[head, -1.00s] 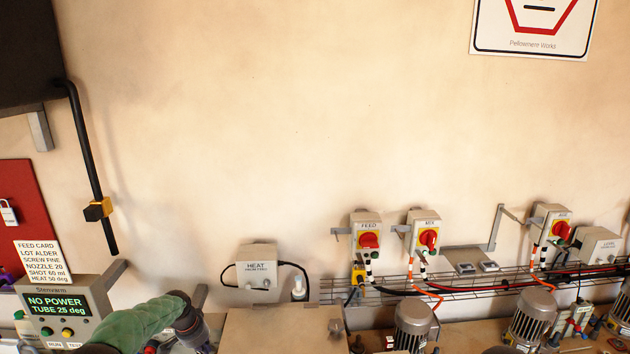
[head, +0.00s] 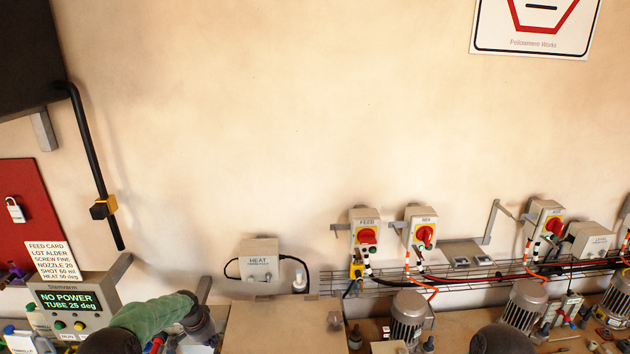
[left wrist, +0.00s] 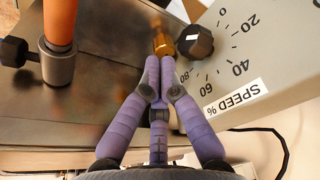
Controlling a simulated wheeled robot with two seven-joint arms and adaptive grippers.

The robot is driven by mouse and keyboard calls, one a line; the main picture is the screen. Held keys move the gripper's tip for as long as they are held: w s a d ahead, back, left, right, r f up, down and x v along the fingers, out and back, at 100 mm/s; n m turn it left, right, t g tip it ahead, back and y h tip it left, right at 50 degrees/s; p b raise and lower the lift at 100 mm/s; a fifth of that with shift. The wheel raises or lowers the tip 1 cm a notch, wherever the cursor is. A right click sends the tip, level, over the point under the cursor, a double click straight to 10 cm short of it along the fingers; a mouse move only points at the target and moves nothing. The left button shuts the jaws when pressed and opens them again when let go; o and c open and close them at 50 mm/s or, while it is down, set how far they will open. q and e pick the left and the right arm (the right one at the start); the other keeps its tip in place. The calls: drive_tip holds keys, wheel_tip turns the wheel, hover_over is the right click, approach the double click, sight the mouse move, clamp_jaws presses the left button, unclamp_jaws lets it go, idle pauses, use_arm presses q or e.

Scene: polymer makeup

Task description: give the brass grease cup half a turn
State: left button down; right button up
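The brass grease cup (left wrist: 162,43) is a small brass fitting in the upper middle of the left wrist view, beside a black knob. My left gripper (left wrist: 160,62) has purple fingers brought close together, with their tips right at the near end of the cup. Only a narrow gap shows between the fingers, and the cup appears beyond the tips, not clearly between them. Whether they touch it is hard to tell. In the head view my left arm enters at lower left in a green sleeve; its fingertips and the cup are hidden there. My right gripper is not in view.
A grey panel with a speed dial and black knob (left wrist: 195,42) stands close right of the fingers. An orange post in a metal collar (left wrist: 58,65) stands left.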

use_arm(q)
drive_tip(key=b+x, duration=0.1)
drive_tip(key=x, duration=0.2)
drive_tip(key=shift+s+a+f+b, duration=0.2)
drive_tip(key=shift+s+f+b, duration=0.1)
drive_tip(key=shift+f+b, duration=0.55)
drive_tip(key=shift+f, duration=0.15)
drive_tip(key=shift+r, duration=0.1)
drive_tip(key=shift+w+d, duration=0.15)
drive_tip(key=shift+w, duration=0.05)
drive_tip(key=shift+r+b, duration=0.15)
drive_tip(key=shift+b, duration=0.75)
drive_tip(key=shift+s, duration=0.1)
